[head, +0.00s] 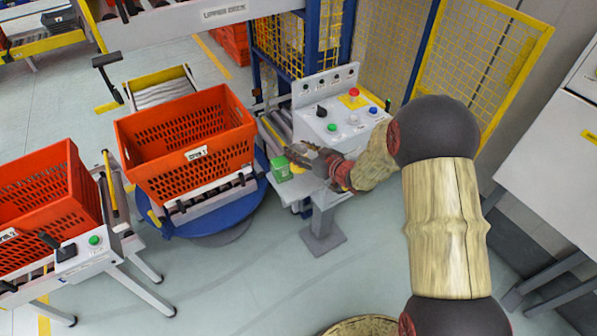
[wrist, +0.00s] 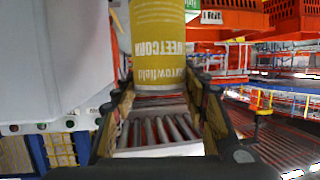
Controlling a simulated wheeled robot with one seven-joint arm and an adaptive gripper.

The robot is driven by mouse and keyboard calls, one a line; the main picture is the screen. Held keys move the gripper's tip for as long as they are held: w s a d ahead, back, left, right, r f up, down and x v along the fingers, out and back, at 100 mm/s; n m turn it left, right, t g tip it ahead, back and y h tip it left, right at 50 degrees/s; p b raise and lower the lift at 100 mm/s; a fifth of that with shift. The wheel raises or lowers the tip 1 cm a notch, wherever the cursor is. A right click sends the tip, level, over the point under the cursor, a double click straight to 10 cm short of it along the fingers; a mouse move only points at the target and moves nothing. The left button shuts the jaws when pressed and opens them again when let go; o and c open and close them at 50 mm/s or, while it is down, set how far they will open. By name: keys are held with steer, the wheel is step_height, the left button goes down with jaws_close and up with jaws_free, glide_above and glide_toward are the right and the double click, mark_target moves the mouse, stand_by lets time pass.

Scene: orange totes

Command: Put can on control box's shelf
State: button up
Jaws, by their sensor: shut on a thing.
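A yellow sweetcorn can (wrist: 158,45) is between my gripper's fingers in the wrist view, its printed text upside down. In the head view my gripper (head: 312,158) reaches left, low in front of the grey control box (head: 333,103), and largely hides the can. My gripper (wrist: 160,110) is shut on the can. The control box's shelf (head: 318,197) is the small grey ledge below the buttons, partly covered by my gripper. I cannot tell whether the can touches the shelf.
A green box-like item (head: 281,169) is at the shelf's left end, close to my gripper. An orange tote (head: 185,140) stands left on a roller stand. Another orange tote (head: 45,205) is farther left. A yellow mesh fence (head: 484,60) stands behind the control box.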

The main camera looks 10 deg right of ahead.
mark_target(304, 171)
steer(key=shift+f+b, duration=1)
steer(key=shift+f, duration=3.4)
steer(key=shift+f, duration=0.2)
steer(key=o, duration=1.5)
steer(key=shift+c, duration=0.2)
